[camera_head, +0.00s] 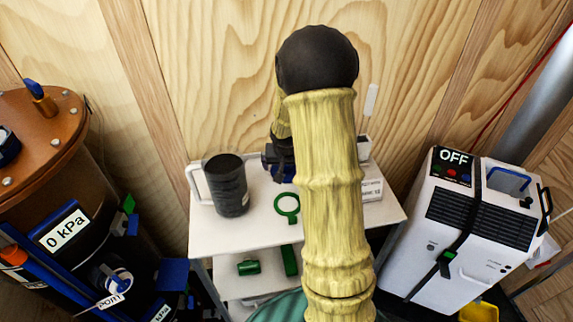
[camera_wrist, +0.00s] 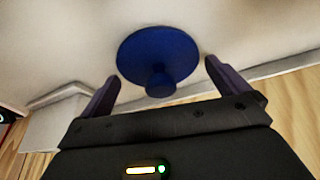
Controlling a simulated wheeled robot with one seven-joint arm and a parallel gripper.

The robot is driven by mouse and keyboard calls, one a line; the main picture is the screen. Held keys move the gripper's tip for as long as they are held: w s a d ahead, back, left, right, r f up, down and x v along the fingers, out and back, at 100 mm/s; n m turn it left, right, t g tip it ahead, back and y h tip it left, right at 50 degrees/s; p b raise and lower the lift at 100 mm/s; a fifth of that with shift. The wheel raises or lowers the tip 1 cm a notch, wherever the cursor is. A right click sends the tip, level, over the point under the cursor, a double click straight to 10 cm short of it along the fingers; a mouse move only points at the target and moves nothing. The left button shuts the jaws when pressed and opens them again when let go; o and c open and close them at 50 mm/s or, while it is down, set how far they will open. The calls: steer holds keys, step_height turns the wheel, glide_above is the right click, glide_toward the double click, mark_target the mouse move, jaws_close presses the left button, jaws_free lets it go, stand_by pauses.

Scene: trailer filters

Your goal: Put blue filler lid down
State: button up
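The blue filler lid (camera_wrist: 150,50) is a round disc with a small knob (camera_wrist: 158,82) that points toward my gripper. In the wrist view it lies on or against the white surface of the cart. My gripper (camera_wrist: 162,72) is open, with one dark finger on each side of the knob and a visible gap on both sides. In the head view my arm hides most of my gripper and the lid; only some blue and black parts show behind it.
The white cart (camera_head: 240,234) carries a dark jug (camera_head: 228,185) at left, a green ring-shaped tool (camera_head: 288,206) and a labelled white box (camera_head: 371,190) at right. A copper-topped tank (camera_head: 40,160) stands left, a white machine marked OFF (camera_head: 470,225) right. The wooden wall is close behind.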

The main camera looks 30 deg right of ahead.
steer(key=shift+r, duration=0.1)
steer(key=shift+r, duration=0.2)
steer(key=p+v, duration=0.2)
steer(key=v, duration=0.9)
steer(key=shift+s+r, duration=0.2)
steer(key=shift+r, duration=0.1)
